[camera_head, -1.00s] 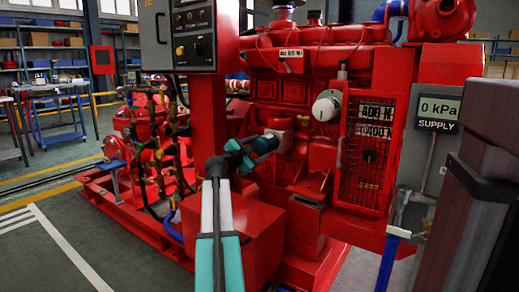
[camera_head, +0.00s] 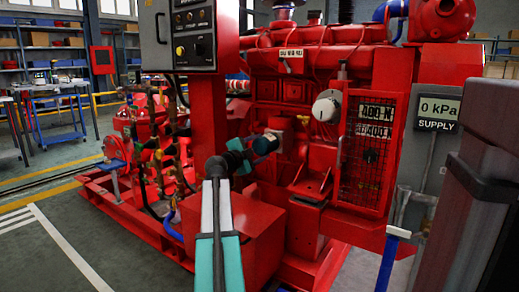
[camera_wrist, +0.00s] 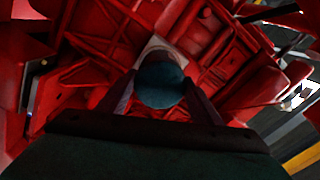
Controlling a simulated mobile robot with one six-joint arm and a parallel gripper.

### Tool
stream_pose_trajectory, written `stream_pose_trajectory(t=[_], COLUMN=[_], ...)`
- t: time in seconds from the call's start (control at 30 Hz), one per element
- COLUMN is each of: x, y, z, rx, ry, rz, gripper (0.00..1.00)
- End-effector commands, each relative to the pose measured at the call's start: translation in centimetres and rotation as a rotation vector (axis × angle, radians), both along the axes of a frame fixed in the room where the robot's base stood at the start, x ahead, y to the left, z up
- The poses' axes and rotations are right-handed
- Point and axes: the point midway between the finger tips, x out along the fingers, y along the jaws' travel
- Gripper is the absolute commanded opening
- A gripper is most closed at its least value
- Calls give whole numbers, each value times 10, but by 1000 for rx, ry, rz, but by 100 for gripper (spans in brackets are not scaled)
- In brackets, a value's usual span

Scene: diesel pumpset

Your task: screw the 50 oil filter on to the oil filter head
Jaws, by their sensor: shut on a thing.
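The oil filter is a dark blue-teal cylinder (camera_head: 264,145), lying roughly level at the side of the red engine. In the wrist view the filter's round end (camera_wrist: 160,84) sits between the two dark fingers of my gripper (camera_wrist: 162,100). My gripper (camera_head: 250,150) is shut on the filter. The oil filter head (camera_head: 276,137) is a pale grey-white block at the filter's far end; its edge also shows behind the filter in the wrist view (camera_wrist: 158,46). The joint between filter and head is hidden, so I cannot tell how far the threads engage.
The red engine (camera_head: 300,100) fills the space behind the filter. Open floor lies at lower left.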

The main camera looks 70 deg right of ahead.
Motion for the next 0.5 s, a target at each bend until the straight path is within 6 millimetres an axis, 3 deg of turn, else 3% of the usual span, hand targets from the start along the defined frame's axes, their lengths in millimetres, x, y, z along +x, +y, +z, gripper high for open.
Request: stream_pose_trajectory(t=[0.5], x=[-5], y=[1], z=[1], rx=[-85], ry=[-316], rz=[-10], gripper=[12])
